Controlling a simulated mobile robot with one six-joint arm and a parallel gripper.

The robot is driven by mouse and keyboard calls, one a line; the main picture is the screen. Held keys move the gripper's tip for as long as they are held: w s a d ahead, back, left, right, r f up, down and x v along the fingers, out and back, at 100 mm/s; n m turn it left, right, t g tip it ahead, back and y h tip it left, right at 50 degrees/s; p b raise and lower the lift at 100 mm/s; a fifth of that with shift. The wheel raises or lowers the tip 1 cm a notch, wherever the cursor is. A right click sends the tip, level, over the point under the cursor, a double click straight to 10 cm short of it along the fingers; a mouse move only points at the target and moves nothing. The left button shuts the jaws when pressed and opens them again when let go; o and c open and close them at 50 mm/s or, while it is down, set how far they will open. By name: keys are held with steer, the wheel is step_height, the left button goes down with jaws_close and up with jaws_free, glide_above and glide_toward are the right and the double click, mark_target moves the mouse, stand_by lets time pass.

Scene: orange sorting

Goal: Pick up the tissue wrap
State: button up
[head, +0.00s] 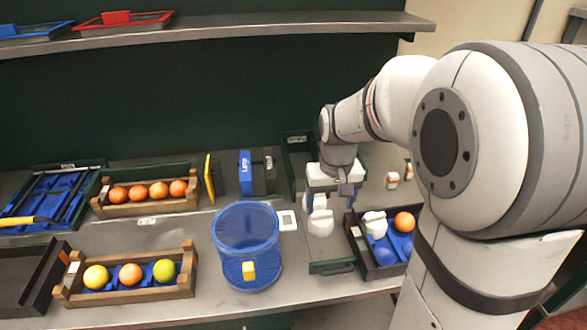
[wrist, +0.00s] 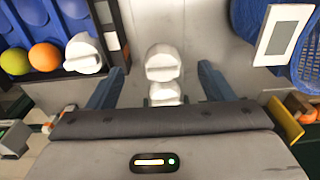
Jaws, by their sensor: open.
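A white, lumpy tissue wrap (head: 320,223) sits on the steel bench just in front of my gripper (head: 328,194). The wrist view shows this wrap (wrist: 163,62) with a second white piece (wrist: 165,93) close behind it, nearer my palm. My gripper (wrist: 160,70) is open, pointing down, with one blue-grey finger on each side of the white pieces and a gap on both sides. Another white wrap (head: 374,223) lies in the dark tray (head: 350,228) at the right; it also shows in the wrist view (wrist: 83,53). Whether the fingertips reach bench height is unclear.
The dark tray also holds an orange (head: 404,222). A blue mesh bin (head: 247,250) and a small white scale-like plate (head: 287,220) stand to the left. Wooden crates of fruit (head: 180,275) are farther left. A green-black bin (head: 297,158) stands behind my gripper.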

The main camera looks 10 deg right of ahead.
glide_above(321, 213)
steer(key=shift+g, duration=0.4)
step_height(321, 213, down, 4)
steer(key=shift+s+f, duration=0.15)
steer(key=shift+f, duration=0.1)
step_height(321, 213, down, 8)
steer(key=shift+r+p, duration=0.1)
steer(key=shift+p, duration=0.6)
steer(key=shift+c, duration=0.2)
steer(key=c, duration=0.7)
steer(key=shift+w, duration=0.2)
